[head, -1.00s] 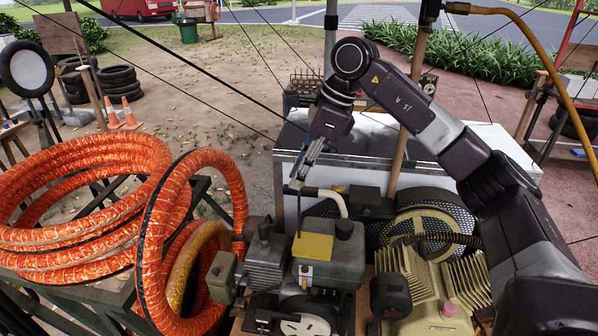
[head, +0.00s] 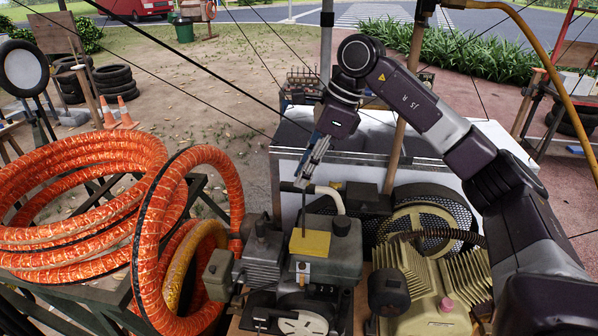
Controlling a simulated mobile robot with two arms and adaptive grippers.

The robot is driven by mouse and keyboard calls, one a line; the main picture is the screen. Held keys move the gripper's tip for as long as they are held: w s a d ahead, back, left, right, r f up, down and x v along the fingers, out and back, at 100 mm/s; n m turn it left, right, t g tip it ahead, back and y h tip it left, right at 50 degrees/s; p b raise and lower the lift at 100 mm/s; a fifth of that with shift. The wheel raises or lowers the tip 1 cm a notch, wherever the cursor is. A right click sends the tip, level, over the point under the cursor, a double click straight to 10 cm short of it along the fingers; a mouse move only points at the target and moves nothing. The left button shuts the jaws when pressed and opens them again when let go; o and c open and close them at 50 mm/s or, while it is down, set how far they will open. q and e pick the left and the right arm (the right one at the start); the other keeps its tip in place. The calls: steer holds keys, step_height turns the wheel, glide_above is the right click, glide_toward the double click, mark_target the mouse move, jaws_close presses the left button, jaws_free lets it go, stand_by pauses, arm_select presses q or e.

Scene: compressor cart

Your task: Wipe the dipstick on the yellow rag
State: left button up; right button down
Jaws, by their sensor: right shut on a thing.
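The yellow rag (head: 316,244) lies flat on top of the grey machine housing in the lower middle of the head view. The dipstick (head: 304,214) is a thin dark rod hanging nearly upright from my right gripper (head: 303,184). Its lower end reaches the left part of the rag in the picture; I cannot tell whether it touches. My right gripper is shut on the dipstick's top, above the rag, pointing down. My left gripper is not in view.
A curved pale hose (head: 331,197) rises right beside the dipstick. A ribbed beige compressor (head: 436,293) stands to the right. Large orange hose coils (head: 75,190) fill the left. A wooden pole (head: 404,125) stands near my right arm.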

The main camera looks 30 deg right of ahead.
steer(key=shift+s+d+b, duration=0.3)
steer(key=shift+s+d, duration=0.55)
steer(key=shift+d, duration=0.2)
steer(key=shift+s+d+b, duration=0.3)
steer(key=shift+s+d, duration=0.5)
steer(key=shift+d, duration=0.2)
steer(key=shift+r, duration=0.15)
steer(key=shift+r+p, duration=0.3)
steer(key=shift+p, duration=0.15)
steer(key=shift+f+b, duration=0.3)
steer(key=shift+f, duration=0.15)
